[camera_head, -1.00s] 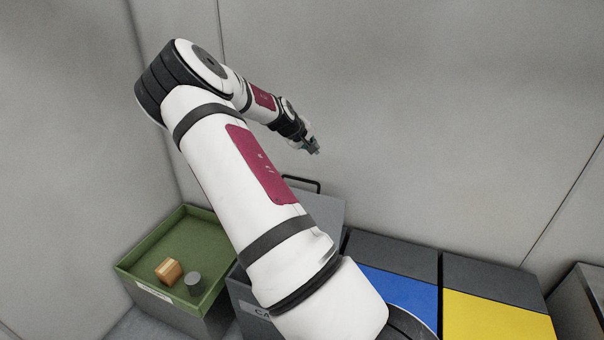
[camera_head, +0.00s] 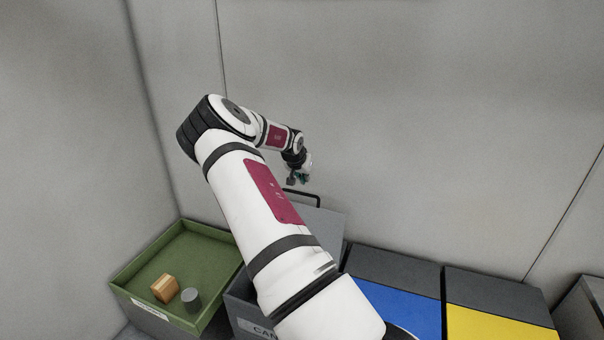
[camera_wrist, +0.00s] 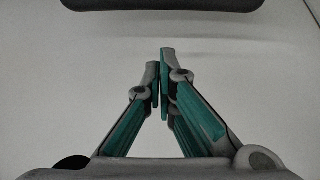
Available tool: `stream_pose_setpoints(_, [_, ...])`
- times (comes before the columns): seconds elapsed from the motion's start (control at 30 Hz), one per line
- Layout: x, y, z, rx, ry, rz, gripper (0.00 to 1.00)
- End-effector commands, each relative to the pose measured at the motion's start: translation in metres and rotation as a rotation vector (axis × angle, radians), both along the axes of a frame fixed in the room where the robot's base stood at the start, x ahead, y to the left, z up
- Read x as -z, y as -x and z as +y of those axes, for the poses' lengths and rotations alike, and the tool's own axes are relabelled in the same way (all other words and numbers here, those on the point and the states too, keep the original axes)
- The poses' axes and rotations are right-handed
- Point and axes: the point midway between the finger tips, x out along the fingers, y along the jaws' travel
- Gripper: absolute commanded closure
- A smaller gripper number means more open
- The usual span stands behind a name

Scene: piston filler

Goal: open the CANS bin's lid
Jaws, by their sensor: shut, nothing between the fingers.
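The CANS bin (camera_head: 240,312) is dark grey with a partly hidden label (camera_head: 262,331) on its front, at the bottom centre of the head view. Its grey lid (camera_head: 328,226) stands raised at the back of the bin, with a dark bar handle (camera_head: 318,198) on its upper edge. My arm hides much of the bin and lid. My gripper (camera_head: 297,179) is just above the handle in the head view; I cannot tell whether they touch. In the wrist view the fingers (camera_wrist: 160,68) are together and empty. A dark bar, possibly the handle, crosses the top there.
A green tray-topped box (camera_head: 150,262) at left holds a wooden block (camera_head: 164,289) and a grey cylinder (camera_head: 191,299). Blue (camera_head: 405,308) and yellow (camera_head: 490,322) topped bins stand to the right. Grey walls (camera_head: 420,120) close in behind; the space above the bins is free.

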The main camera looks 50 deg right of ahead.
Motion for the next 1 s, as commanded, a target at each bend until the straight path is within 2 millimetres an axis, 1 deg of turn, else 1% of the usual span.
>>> stream_pose_setpoints(0.03, [0.008, -0.001, -0.005, 0.000, 0.001, 0.002, 1.00])
stream_pose_setpoints(0.17, [0.023, -0.004, -0.014, -0.001, 0.000, 0.003, 1.00])
stream_pose_setpoints(0.2, [0.019, -0.003, -0.006, -0.002, -0.001, 0.001, 1.00])
stream_pose_setpoints(0.3, [0.017, 0.001, 0.006, -0.002, -0.001, -0.001, 1.00])
stream_pose_setpoints(0.5, [0.016, 0.007, 0.022, -0.002, -0.001, 0.001, 1.00])
stream_pose_setpoints(0.6, [0.016, 0.009, 0.025, 0.000, -0.001, 0.000, 1.00])
stream_pose_setpoints(0.93, [0.016, 0.009, 0.026, -0.001, 0.000, 0.001, 1.00])
stream_pose_setpoints(1.0, [0.014, 0.011, 0.030, -0.001, 0.000, -0.001, 1.00])
